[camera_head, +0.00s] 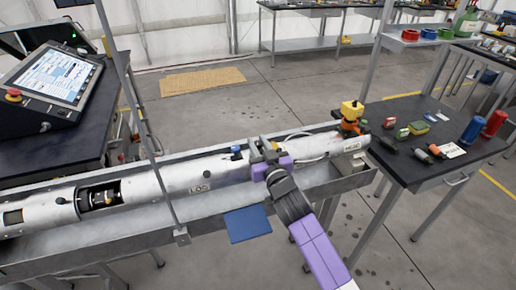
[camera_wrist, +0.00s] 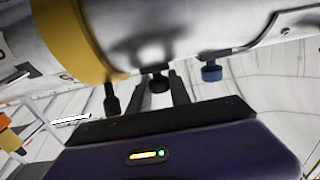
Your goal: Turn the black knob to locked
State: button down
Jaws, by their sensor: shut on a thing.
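A long silver cylinder (camera_head: 205,172) lies along a grey metal trough. In the wrist view its underside-facing curve fills the top, with a yellow band (camera_wrist: 72,40) at left. The black knob (camera_wrist: 158,82) sticks out from the cylinder between the fingertips of my gripper (camera_wrist: 159,88), which is shut on it. The knob's lock marking cannot be read. In the head view my gripper (camera_head: 268,150) reaches the cylinder from the front right and hides the knob. A blue knob (camera_wrist: 211,71) stands beside the gripper, also seen in the head view (camera_head: 236,152).
Another dark knob-like part (camera_wrist: 111,100) is left of my fingers. The trough's front wall (camera_head: 110,246) runs below the cylinder, and a thin upright post (camera_head: 150,150) stands left of my arm. A dark table (camera_head: 425,170) at right holds small parts and bottles.

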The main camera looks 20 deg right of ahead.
jog(key=shift+a+f+m+h+b, duration=0.1)
jog(key=shift+f+m+h+b, duration=0.4)
jog(key=shift+b, duration=1.35)
jog(key=shift+a+r+m+h+b, duration=0.1)
jog(key=shift+m+h+b, duration=0.2)
jog(key=shift+h+b, duration=1.05)
jog(key=m+g+h+b, duration=0.1)
jog(key=m+h+b, duration=0.2)
jog(key=b, duration=0.8)
jog(key=shift+g+h, duration=0.3)
jog(key=shift+h, duration=0.25)
jog(key=m+g+h+b, duration=0.2)
jog(key=m+h+b, duration=0.1)
jog(key=h+b, duration=0.1)
jog(key=shift+d+r+b, duration=0.1)
jog(key=shift+b, duration=0.8)
jog(key=m+g+h+b, duration=0.2)
jog(key=shift+d+r+g+b, duration=0.1)
jog(key=shift+r+g+b, duration=0.1)
jog(key=shift+g+b, duration=0.1)
jog(key=shift+m, duration=0.3)
